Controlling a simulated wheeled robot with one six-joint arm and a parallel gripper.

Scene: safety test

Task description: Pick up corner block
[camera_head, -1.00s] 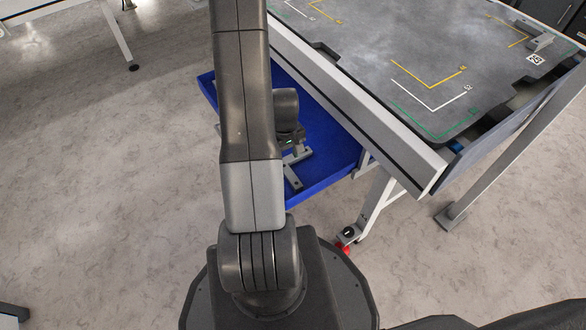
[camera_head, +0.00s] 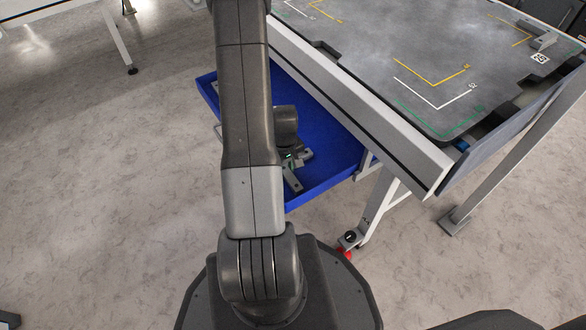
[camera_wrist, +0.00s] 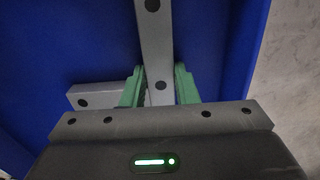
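The grey corner block (camera_wrist: 155,40) lies in the blue drawer or tray (camera_head: 335,180). In the wrist view one of its arms, with dark holes, runs up the middle and another runs to the left. It also shows in the head view (camera_head: 293,183), partly hidden by my arm and gripper. My gripper (camera_wrist: 160,87) is down at the block. Its two green fingers stand one on each side of the middle arm, very close to it. I cannot tell whether both fingers press on it.
The blue tray's walls stand around the block. The grey table top (camera_head: 390,60) with marked corners overhangs to the right. A small grey part (camera_head: 540,38) stands on it at the far right. A table leg (camera_head: 378,205) is right of the tray.

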